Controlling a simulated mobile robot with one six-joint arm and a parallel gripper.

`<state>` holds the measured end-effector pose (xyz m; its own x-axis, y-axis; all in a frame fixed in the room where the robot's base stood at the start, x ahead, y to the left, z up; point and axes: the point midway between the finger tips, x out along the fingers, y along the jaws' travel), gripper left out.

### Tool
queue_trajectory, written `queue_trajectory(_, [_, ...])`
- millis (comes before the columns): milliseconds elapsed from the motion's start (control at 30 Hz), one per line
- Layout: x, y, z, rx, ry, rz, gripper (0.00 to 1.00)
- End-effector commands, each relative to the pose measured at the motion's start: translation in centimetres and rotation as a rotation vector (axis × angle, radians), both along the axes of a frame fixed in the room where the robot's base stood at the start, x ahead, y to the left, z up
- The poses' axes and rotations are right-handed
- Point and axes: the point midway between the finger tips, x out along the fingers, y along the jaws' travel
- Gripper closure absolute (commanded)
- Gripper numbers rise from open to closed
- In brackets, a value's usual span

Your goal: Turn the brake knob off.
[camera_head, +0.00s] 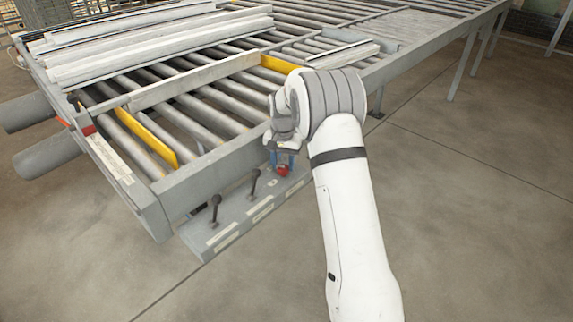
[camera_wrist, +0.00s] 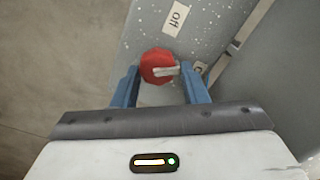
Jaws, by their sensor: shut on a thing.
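The red brake knob (camera_wrist: 158,66) sits on a grey panel (camera_wrist: 215,25) in the wrist view. Its pale pointer bar points right, towards a small label partly hidden by a finger. A white "off" label (camera_wrist: 177,17) lies above the knob. My gripper (camera_wrist: 160,78) has its blue fingers on both sides of the knob and is shut on it. In the head view my gripper (camera_head: 283,158) reaches down to the red knob (camera_head: 283,170) at the right end of the control panel (camera_head: 232,222).
Two black-topped levers (camera_head: 215,206) and (camera_head: 254,180) stand on the panel, left of the knob. The roller conveyor (camera_head: 205,110) lies behind, with pale profiles (camera_head: 150,45) on it. The floor to the right is clear.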

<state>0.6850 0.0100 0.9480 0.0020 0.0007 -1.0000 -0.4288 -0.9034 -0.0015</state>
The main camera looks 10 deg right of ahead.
Motion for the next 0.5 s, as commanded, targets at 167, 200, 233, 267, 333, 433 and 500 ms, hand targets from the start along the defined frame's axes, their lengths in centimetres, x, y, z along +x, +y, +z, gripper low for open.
queue_trajectory(167, [-0.28, 0.34, -0.37, 0.004, 0.009, 0.170, 0.83])
queue_trajectory(200, [-0.30, 0.34, -0.38, 0.004, 0.009, 0.208, 0.83])
queue_trajectory(233, [-0.31, 0.35, -0.38, 0.004, 0.009, 0.237, 0.83])
queue_trajectory(267, [-0.32, 0.35, -0.38, 0.004, 0.009, 0.265, 0.83])
queue_trajectory(333, [-0.34, 0.35, -0.38, 0.005, 0.009, 0.332, 0.83])
queue_trajectory(433, [-0.39, 0.35, -0.38, 0.005, 0.009, 0.427, 0.83])
queue_trajectory(500, [-0.42, 0.34, -0.39, 0.005, 0.010, 0.493, 0.83])
